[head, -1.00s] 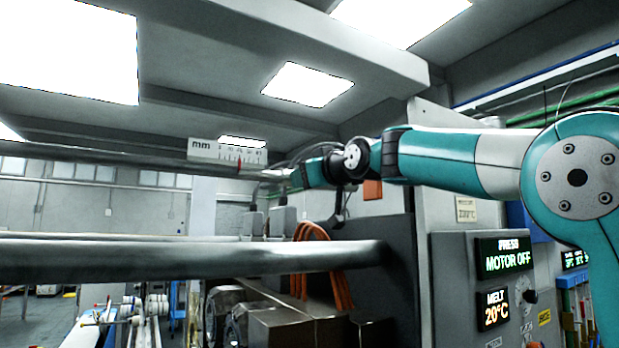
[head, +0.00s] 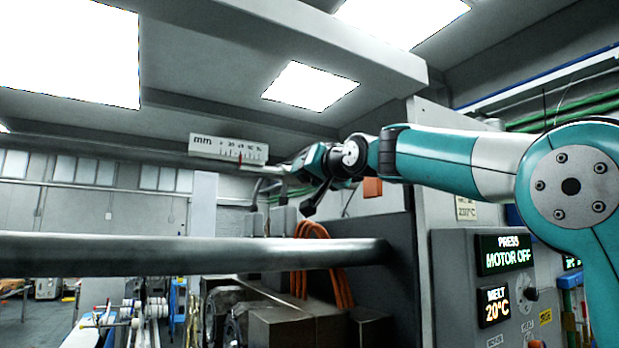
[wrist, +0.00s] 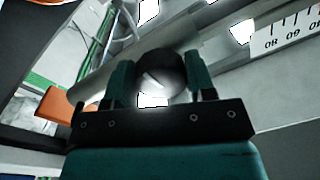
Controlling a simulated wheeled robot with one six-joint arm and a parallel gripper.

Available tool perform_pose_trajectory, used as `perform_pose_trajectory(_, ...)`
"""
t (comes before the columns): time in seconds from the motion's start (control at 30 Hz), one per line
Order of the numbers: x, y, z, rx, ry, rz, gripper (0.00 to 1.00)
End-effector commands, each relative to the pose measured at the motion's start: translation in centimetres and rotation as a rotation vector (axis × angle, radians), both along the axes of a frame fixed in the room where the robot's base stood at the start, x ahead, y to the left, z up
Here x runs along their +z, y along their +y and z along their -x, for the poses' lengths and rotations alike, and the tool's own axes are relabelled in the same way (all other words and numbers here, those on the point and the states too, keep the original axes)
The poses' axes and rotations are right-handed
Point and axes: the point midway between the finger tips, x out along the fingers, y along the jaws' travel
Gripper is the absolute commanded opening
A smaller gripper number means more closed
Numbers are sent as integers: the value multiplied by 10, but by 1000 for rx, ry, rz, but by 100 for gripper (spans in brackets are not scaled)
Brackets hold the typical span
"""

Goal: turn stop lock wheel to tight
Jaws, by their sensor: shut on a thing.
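The stop lock wheel (wrist: 163,72) shows in the wrist view as a dark round knob with a light mark on its face. My gripper (wrist: 160,78) has one finger on each side of it and is shut on it. In the head view my gripper (head: 284,170) is at the right end of the mm scale, beside the rail, and the wheel cannot be made out there. No tight marking is readable.
A thick grey bar (head: 180,253) crosses below my arm. Orange hoses (head: 335,265) hang beside a dark machine plate (head: 388,235). A control panel (head: 482,285) at the right reads MOTOR OFF and 20°C. An orange part (wrist: 62,105) shows left of the gripper in the wrist view.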

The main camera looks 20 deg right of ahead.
Motion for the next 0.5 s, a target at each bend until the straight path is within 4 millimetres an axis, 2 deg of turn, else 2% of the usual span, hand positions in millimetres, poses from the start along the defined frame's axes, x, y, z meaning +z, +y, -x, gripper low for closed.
perform_pose_trajectory(0.5, 0, 1, 0, 0, 57, -486, 27)
